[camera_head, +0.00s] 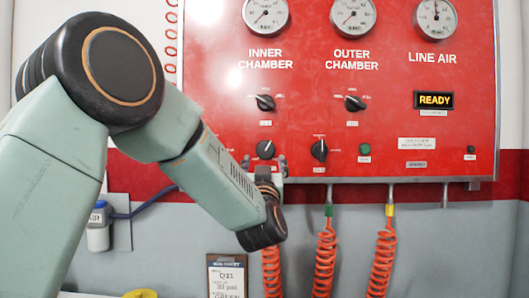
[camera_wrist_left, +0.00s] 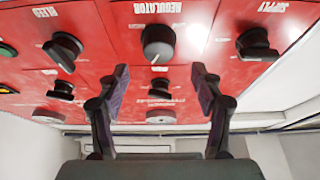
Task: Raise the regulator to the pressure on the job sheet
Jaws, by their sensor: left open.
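The regulator knob (camera_head: 265,149) is round and black, on the red panel's lower row, below the inner chamber selector. It also shows in the left wrist view (camera_wrist_left: 158,43) beneath an upside-down REGULATOR label. My left gripper (camera_head: 265,161) is open in front of the panel. In the left wrist view its two fingers (camera_wrist_left: 160,76) are spread wide, with the knob centred between their lines and nothing held. Whether the fingertips reach the knob's sides, I cannot tell. The job sheet (camera_head: 227,278) hangs on a clipboard below the panel, its small writing blurred. My right gripper is out of view.
The bleed knob (camera_head: 319,149) is right of the regulator, and the supply knob (camera_wrist_left: 258,45) is on its other side. Two selectors (camera_head: 265,103) (camera_head: 355,103) sit above. Gauges top the panel, including line air (camera_head: 437,15). Coiled orange hoses (camera_head: 325,262) hang below. A display reads READY (camera_head: 434,100).

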